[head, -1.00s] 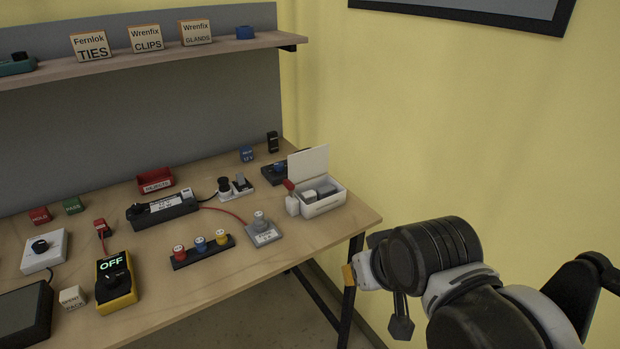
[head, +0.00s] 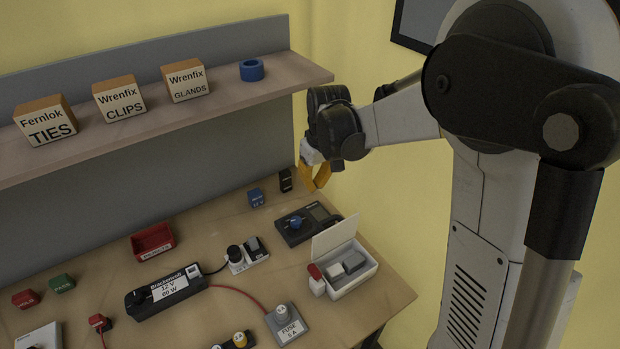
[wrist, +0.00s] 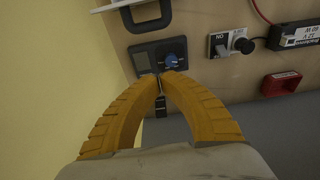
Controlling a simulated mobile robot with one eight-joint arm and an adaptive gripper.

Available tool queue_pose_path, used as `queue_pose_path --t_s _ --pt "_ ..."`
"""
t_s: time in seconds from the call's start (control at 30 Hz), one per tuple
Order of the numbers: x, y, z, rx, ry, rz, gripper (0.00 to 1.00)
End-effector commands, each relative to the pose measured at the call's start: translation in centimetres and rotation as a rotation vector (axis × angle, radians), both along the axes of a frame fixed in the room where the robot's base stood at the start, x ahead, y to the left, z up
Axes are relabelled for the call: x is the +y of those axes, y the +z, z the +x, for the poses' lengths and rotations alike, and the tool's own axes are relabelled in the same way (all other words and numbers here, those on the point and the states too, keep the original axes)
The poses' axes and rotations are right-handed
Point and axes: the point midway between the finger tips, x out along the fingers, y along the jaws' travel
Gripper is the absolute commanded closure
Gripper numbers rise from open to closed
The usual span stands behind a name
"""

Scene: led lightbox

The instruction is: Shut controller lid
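A white controller box (head: 352,285) stands near the right end of the bench. Its lid (head: 335,236) is hinged at the back and stands open, tilted up. Grey blocks and a red-topped white part show in and at the front of the box. My gripper (head: 316,188) is in the air above the back right of the bench, behind and above the box. In the wrist view the yellow fingers (wrist: 161,78) curve in until their tips nearly meet, with nothing between them. A white edge at the top left of the wrist view may be part of the box.
A dark device with a blue knob (head: 303,224) sits just behind the box; it also shows below my fingers in the wrist view (wrist: 145,58). A small black block (head: 286,180) and a blue block (head: 256,197) stand further back. The shelf (head: 215,102) overhangs to the left.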

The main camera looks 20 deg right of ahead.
Motion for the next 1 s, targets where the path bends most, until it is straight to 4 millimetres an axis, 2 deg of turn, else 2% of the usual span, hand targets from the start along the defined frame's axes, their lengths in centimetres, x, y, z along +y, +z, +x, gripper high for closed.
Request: queue_pose_path --t_s 0.17,0.4,0.5,0.7,1.0 --pt "0.2 -3.0 0.5 0.000 0.000 0.000 1.00" --pt "0.4 -8.2 1.3 -0.001 -0.001 0.000 1.00" --pt "0.4 -9.7 1.3 -0.001 -0.001 0.000 1.00" --pt "-0.5 -8.8 -1.4 -0.002 -0.002 0.000 1.00" --pt "-0.8 -8.6 -2.3 -0.002 -0.001 0.000 1.00"
